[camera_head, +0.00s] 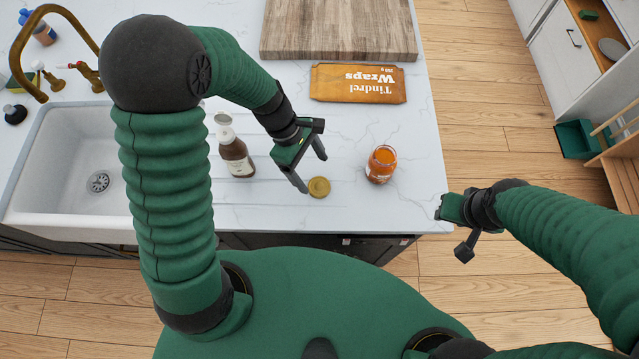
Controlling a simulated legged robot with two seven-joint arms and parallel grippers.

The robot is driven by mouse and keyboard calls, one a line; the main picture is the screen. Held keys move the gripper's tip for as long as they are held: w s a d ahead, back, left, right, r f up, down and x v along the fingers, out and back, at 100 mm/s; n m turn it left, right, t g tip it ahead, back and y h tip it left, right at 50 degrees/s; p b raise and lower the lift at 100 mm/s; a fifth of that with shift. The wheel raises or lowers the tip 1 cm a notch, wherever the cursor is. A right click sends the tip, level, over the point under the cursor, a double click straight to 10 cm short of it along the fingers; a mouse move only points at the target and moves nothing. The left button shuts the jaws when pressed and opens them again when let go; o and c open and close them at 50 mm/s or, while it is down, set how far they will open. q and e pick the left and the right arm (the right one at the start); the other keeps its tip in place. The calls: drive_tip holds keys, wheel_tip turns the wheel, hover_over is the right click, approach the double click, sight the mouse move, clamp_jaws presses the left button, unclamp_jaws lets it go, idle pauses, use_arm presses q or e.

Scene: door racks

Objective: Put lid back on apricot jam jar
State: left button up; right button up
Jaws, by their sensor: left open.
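The apricot jam jar (381,164) stands open-topped on the white counter, with orange jam inside. A round gold lid (319,187) lies on the counter to the left of the jar and nearer to me. My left gripper (314,173) is open and empty. Its fingers point down beside the lid, one tip close to the lid's left edge; I cannot tell whether it touches. My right gripper (451,231) is past the counter's right edge, over the floor, with nothing visible in it; its jaw opening is unclear.
A brown sauce bottle (236,155) stands left of my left gripper. An orange Tindrel Wraps packet (357,83) and a wooden board (338,32) lie behind. The sink (72,143) is at left. The counter around the jar is clear.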

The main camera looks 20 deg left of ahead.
sight(320, 186)
use_arm(q)
drive_tip(key=x, duration=0.4)
drive_tip(key=shift+s+d, duration=0.1)
drive_tip(key=shift+s, duration=0.3)
drive_tip(key=shift+w+d+f, duration=0.1)
drive_tip(key=shift+d+f, duration=0.05)
drive_tip(key=shift+f, duration=0.25)
drive_tip(key=c, duration=1.4)
